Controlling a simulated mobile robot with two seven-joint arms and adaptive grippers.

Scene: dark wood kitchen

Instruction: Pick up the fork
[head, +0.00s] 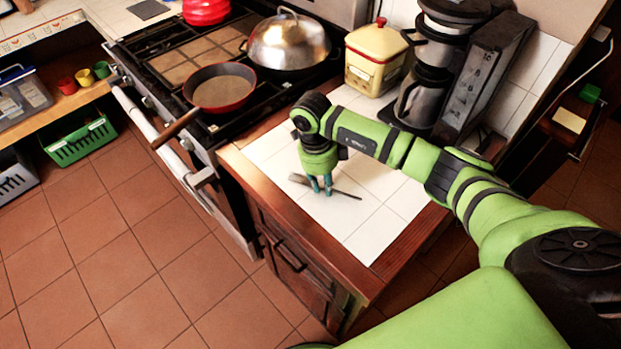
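The fork (346,194) is a thin dark utensil lying on the white tiled counter (375,225). Its wider end is at the left and its thin end at the right. My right gripper (321,188) points down over the middle of the fork. Its two green fingers stand apart, one on each side of a small gap, with the tips at the fork. The fingers hide part of the fork, and whether they touch it cannot be told. The fork appears to rest on the tiles. My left gripper is not in view.
A coffee maker (432,75) and a yellow canister (375,55) stand behind my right arm. The stove at the left holds a red pan (219,90), its handle sticking out over the front, and a lidded pot (287,42). The front tiles are clear.

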